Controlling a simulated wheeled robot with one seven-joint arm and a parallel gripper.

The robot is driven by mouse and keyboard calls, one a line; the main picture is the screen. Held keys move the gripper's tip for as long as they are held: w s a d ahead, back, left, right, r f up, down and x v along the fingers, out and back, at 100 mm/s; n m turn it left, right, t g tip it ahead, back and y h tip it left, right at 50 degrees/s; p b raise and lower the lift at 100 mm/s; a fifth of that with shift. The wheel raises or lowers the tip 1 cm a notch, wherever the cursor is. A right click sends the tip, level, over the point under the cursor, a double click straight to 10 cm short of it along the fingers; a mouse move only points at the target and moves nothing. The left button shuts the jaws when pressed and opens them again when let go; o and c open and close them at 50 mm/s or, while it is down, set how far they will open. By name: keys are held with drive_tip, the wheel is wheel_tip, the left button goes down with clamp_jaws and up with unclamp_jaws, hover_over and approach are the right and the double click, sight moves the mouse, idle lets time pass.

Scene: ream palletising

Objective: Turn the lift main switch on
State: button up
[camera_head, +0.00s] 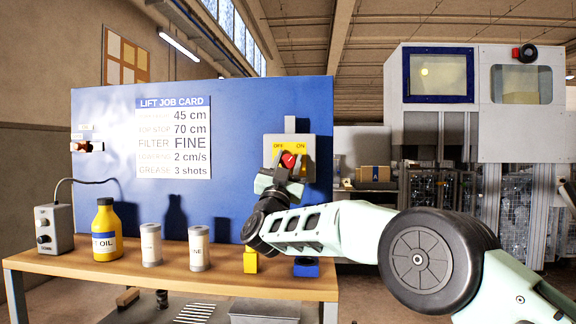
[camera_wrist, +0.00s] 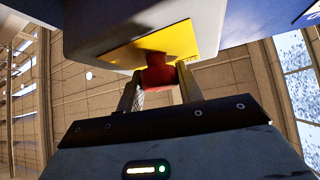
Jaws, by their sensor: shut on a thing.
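The lift main switch is a grey box (camera_head: 309,145) with a yellow plate (camera_head: 300,148) lettered OFF at left and ON at right, fixed to the blue panel. Its red knob (camera_head: 289,159) sits in the plate's middle, its top leaning toward the left. My gripper (camera_head: 291,172) reaches up to the knob from below. In the wrist view the red knob (camera_wrist: 160,76) is between the two fingers of my gripper (camera_wrist: 161,90), which is shut on it. The yellow plate (camera_wrist: 183,42) shows behind it. The fingers partly hide the knob.
A wooden bench (camera_head: 170,277) below holds a grey control box (camera_head: 54,228), a yellow oil bottle (camera_head: 106,230), two cans (camera_head: 151,245), a yellow block (camera_head: 250,261) and a blue item (camera_head: 306,267). A job card (camera_head: 174,137) hangs on the blue panel (camera_head: 235,120).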

sight(286, 164)
drive_tip(key=shift+m+g+h, duration=0.4)
drive_tip(key=shift+m+h, duration=0.7)
drive_tip(key=shift+m, duration=0.1)
drive_tip(key=o, duration=1)
drive_tip(key=v, duration=0.5)
drive_tip(key=s+a, duration=0.4)
drive_tip(key=s, duration=0.7)
drive_tip(key=shift+s+p, duration=0.15)
drive_tip(key=shift+p, duration=0.3)
